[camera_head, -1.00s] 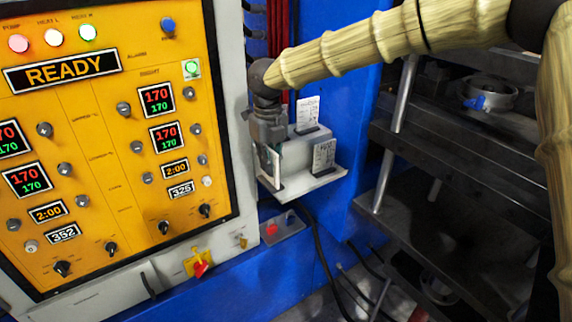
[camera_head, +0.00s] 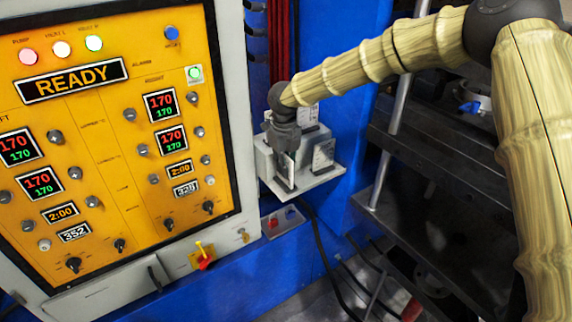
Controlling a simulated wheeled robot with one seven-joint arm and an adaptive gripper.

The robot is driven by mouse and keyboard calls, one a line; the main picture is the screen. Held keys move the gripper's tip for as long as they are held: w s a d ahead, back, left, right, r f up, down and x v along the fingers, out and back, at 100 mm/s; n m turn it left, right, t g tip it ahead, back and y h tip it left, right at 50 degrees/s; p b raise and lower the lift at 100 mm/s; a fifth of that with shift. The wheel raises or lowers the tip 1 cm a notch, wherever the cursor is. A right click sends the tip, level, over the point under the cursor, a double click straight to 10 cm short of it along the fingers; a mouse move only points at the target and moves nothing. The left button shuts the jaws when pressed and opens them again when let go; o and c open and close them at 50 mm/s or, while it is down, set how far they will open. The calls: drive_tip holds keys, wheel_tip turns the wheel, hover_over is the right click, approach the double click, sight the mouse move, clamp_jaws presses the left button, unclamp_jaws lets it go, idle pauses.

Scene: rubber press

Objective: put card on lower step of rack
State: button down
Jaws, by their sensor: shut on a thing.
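A small light grey stepped rack (camera_head: 262,160) is fixed to the blue press column. My gripper (camera_head: 285,150) points down at the left part of the rack and is shut on a white card (camera_head: 287,168). The held card is upright over the left side of the lower step, its bottom edge at the dark slot there; I cannot tell whether it touches. Another card (camera_head: 323,155) stands on the right side of the lower step. A further card (camera_head: 308,115) stands on the upper step, partly hidden behind my gripper.
A yellow control panel (camera_head: 120,130) reading READY stands close left of the rack. Dark press plates (camera_head: 440,150) and a metal rod (camera_head: 385,170) are at the right. A small switch box (camera_head: 283,222) and a black cable (camera_head: 320,250) are below.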

drive_tip(key=shift+w+f, duration=0.15)
drive_tip(key=shift+f, duration=0.2)
drive_tip(key=c, duration=1.6)
unclamp_jaws()
drive_tip(key=shift+r, duration=0.1)
wheel_tip(320, 180, up, 12)
drive_tip(key=b, duration=0.3)
